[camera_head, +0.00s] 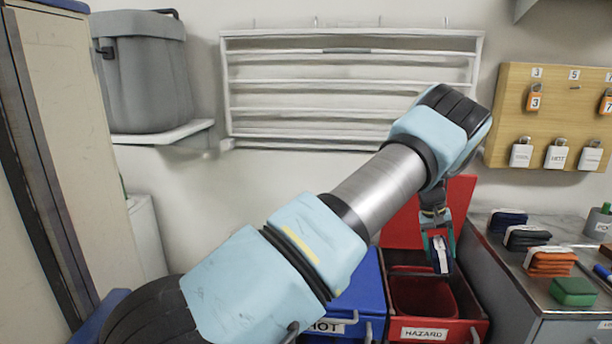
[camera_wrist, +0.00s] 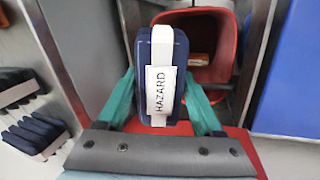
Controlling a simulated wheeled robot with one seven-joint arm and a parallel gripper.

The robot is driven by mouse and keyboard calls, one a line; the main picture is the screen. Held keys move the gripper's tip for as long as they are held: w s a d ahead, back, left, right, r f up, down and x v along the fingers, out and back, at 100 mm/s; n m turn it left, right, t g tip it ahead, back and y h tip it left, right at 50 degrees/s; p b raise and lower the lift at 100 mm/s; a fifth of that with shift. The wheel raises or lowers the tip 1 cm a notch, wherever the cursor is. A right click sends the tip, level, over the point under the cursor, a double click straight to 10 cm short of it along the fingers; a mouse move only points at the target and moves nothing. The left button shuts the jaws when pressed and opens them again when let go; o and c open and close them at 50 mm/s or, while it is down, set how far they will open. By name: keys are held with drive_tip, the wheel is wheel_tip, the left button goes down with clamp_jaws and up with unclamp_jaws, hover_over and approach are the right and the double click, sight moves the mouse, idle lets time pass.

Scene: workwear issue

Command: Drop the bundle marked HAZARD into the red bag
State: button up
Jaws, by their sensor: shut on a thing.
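My gripper (camera_head: 439,238) is shut on a dark blue bundle (camera_head: 440,254) with a white band. In the wrist view the bundle (camera_wrist: 160,60) sits between the two green fingers, and its band reads HAZARD. The red bag (camera_head: 424,296) stands open in a red bin labelled HAZARD (camera_head: 424,334), below the held bundle in the head view. In the wrist view the red bag (camera_wrist: 228,65) opens beyond the bundle, with a small orange-brown item (camera_wrist: 201,60) inside. The bundle is above the bin and apart from the bag.
A blue bin (camera_head: 358,300) with a label stands left of the red one; its lid is partly hidden by my arm. A metal counter (camera_head: 500,262) at right holds several banded bundles, including orange (camera_head: 549,262) and green (camera_head: 573,291).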

wheel_tip(320, 180, down, 5)
drive_tip(key=shift+r+b, duration=0.1)
drive_tip(key=shift+b, duration=0.9)
drive_tip(key=o, duration=1.6)
drive_tip(key=shift+c, duration=0.2)
drive_tip(key=b+v, duration=0.3)
drive_tip(key=v, duration=0.6)
drive_tip(key=shift+a+r, duration=0.1)
drive_tip(key=shift+r, duration=0.2)
drive_tip(key=shift+a+r, duration=0.2)
drive_tip(key=shift+r, duration=0.35)
